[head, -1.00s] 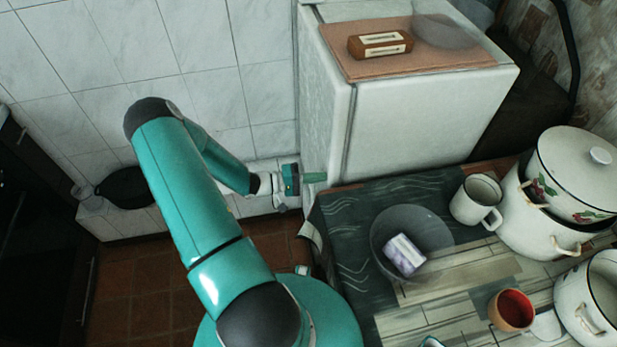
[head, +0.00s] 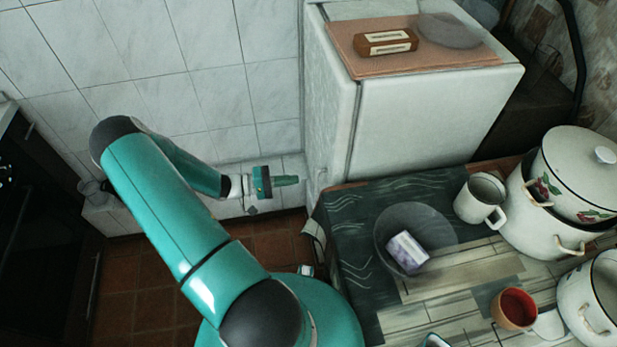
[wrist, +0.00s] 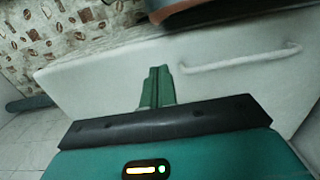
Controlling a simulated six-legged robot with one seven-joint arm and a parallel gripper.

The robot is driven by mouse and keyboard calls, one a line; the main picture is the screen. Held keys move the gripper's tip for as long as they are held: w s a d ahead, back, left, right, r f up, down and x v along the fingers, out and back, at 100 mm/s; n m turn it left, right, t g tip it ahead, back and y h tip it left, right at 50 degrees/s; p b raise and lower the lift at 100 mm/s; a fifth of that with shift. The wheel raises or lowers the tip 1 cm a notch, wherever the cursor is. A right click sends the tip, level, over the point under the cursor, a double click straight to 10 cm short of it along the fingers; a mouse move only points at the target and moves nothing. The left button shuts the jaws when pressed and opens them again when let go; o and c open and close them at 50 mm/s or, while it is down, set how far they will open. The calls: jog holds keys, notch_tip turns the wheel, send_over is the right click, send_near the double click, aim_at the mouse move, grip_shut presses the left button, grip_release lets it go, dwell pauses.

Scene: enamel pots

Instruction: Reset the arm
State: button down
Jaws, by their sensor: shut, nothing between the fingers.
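My teal arm reaches up and bends over to the left of the table in the head view. My gripper (head: 287,181) is at its end, pointing right towards the side of the white fridge (head: 335,110), apart from it. The green fingers are together and hold nothing. In the wrist view my gripper (wrist: 157,88) also shows closed and empty, with the white fridge (wrist: 230,85) and its handle behind it.
The table (head: 350,215) holds a dark plate (head: 390,225) with a small packet (head: 407,252), a white mug (head: 480,198), a reddish cup (head: 514,309) and enamel pots (head: 540,222). A brown loaf-like item (head: 385,42) lies on the fridge. Tiled floor is clear below the gripper.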

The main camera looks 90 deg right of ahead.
jog(key=w, duration=0.2)
jog(key=w+a, duration=0.1)
jog(key=w, duration=0.1)
jog(key=w+a+r+n+t, duration=0.3)
jog(key=w+a+r+t, duration=0.3)
jog(key=w+a+r, duration=0.4)
jog(key=w+a+r+n+t, duration=0.3)
jog(key=w+a+r+t, duration=0.3)
jog(key=w+a+r, duration=0.45)
jog(key=a+r+n+t+y, duration=0.1)
jog(key=a+r+n+t, duration=0.4)
jog(key=a+r, duration=0.3)
jog(key=a+r+n+t+y, duration=0.2)
jog(key=a+r+n+t, duration=0.2)
jog(key=a, duration=1.1)
notch_tip(320, 180, up, 4)
jog(key=shift+w+f+n+t, duration=0.1)
jog(key=shift+w+n+t, duration=0.25)
jog(key=shift+t, duration=0.75)
